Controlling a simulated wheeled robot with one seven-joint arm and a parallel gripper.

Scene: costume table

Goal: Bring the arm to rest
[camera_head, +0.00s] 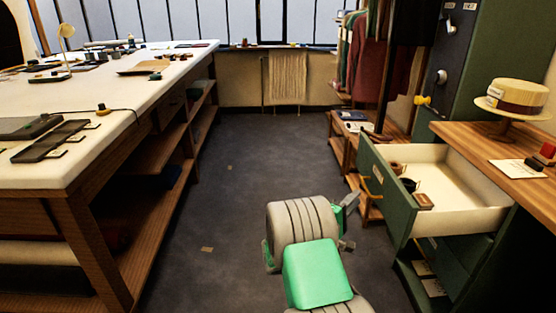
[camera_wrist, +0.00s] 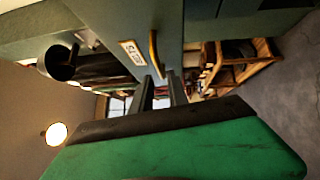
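My arm (camera_head: 310,250), grey and green, is folded low over the floor in front of the open drawer in the head view. My gripper shows in the wrist view (camera_wrist: 160,82). Its two dark fingers stand apart, with nothing between them. The green front of the open drawer (camera_head: 385,192) is to the right of the arm in the head view. The drawer front also shows in the wrist view (camera_wrist: 110,38), with a white label and a brass handle (camera_wrist: 156,55) just beyond the fingers. Most of the gripper is hidden behind the arm in the head view.
The drawer's pale tray (camera_head: 460,195) holds several small items and juts into the aisle. A wooden counter (camera_head: 535,190) with a straw hat (camera_head: 517,95) is on the right. A long white-topped table (camera_head: 100,110) lines the left. The dark floor (camera_head: 265,150) between is mostly clear.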

